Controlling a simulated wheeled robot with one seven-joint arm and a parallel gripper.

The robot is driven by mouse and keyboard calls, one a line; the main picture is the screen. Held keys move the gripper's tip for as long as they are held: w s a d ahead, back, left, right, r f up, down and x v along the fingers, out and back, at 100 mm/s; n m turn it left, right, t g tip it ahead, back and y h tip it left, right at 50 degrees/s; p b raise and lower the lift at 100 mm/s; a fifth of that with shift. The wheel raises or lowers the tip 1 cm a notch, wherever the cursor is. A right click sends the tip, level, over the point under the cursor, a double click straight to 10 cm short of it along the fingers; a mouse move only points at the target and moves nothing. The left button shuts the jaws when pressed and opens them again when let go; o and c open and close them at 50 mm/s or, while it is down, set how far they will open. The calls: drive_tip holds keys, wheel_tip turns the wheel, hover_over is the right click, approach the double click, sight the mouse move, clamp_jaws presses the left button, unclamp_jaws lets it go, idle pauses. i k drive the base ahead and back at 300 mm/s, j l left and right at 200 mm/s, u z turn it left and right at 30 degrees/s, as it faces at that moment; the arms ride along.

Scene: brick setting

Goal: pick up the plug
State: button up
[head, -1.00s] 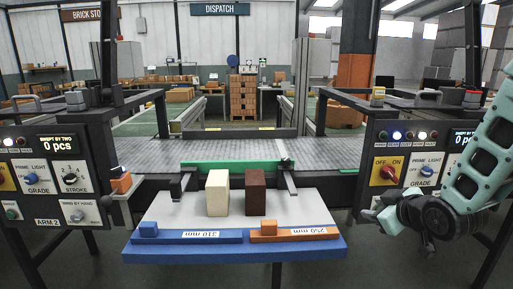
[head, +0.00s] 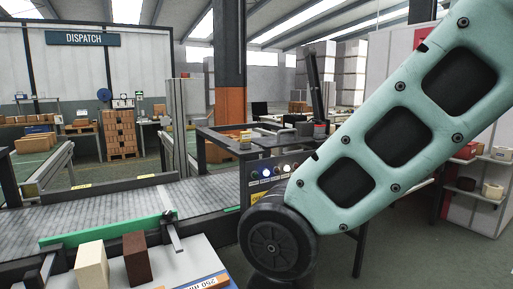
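I cannot make out a plug in the head view. My arm crosses the right half of the picture, from the upper right down to a black round joint. My gripper is out of sight, so whether it is open or shut does not show. The arm hides much of the control panel (head: 258,167) with its lit lamps and what lies behind it.
A cream brick (head: 91,266) and a dark brown brick (head: 136,260) stand on a pale table (head: 180,262) at lower left. Behind is a grey conveyor (head: 60,215) with a green strip (head: 108,229). Shelves (head: 475,193) with small items stand at right.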

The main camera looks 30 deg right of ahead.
sight(319, 129)
drive_tip(key=z, duration=0.95)
